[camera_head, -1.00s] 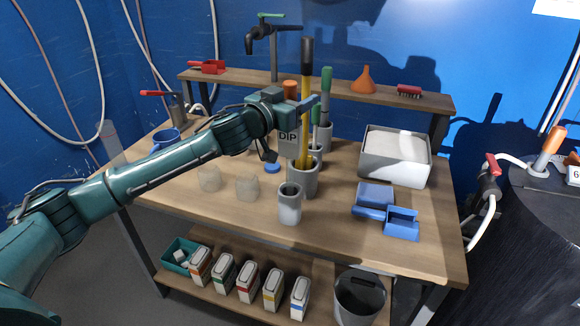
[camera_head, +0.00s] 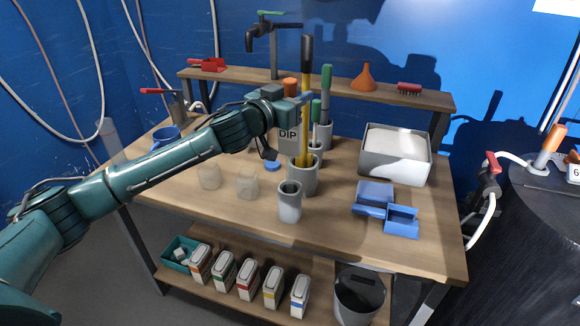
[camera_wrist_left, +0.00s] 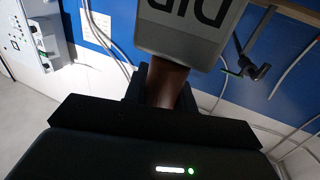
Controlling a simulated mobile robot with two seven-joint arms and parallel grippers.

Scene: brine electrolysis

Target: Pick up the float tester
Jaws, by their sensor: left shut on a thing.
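My left gripper (camera_head: 292,103) is above the middle of the bench. It is shut on the orange-brown handle (camera_wrist_left: 166,82) of a grey DIP-marked block (camera_head: 287,135). The block hangs below the jaws in the head view. It fills the upper middle of the left wrist view (camera_wrist_left: 190,38), its letters upside down. No label reads float tester, so I cannot tell whether this block is it. A yellow rod with a black top (camera_head: 307,52) stands in a grey cup (camera_head: 303,181), close beside the gripper. My right gripper is out of view.
An empty-looking grey cup (camera_head: 289,207) stands in front. Two clear beakers (camera_head: 247,186) are to its left. A blue holder (camera_head: 402,222) and a grey tray of white material (camera_head: 391,174) are at right. A raised shelf (camera_head: 334,83) runs behind. The front bench edge is clear.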

